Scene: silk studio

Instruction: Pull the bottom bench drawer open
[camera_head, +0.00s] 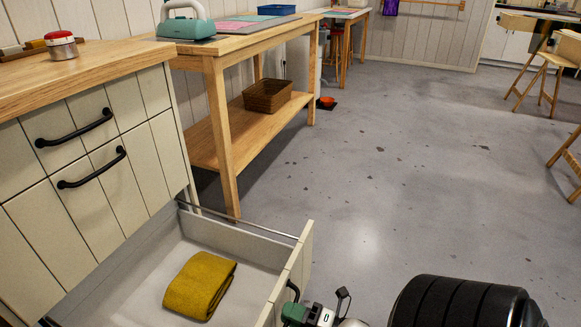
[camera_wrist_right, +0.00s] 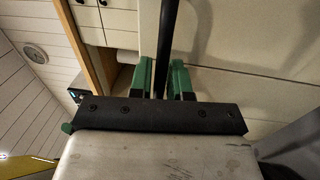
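The bottom bench drawer (camera_head: 240,243) stands pulled far out from the cream bench cabinet (camera_head: 85,180). A folded mustard-yellow cloth (camera_head: 200,286) lies inside it. My right gripper (camera_head: 298,313) is at the outer side of the drawer front, at the bottom of the head view. In the right wrist view, its green fingers (camera_wrist_right: 163,80) sit on either side of the dark bar handle (camera_wrist_right: 168,40), close against it, and look shut on it. My left gripper is not in view.
Two upper fronts with black handles (camera_head: 90,168) are closed. A wooden worktable (camera_head: 235,45) with a basket (camera_head: 267,95) on its lower shelf stands behind the drawer. Grey floor (camera_head: 400,170) to the right is mostly clear. Wooden trestle legs (camera_head: 540,85) stand at the far right.

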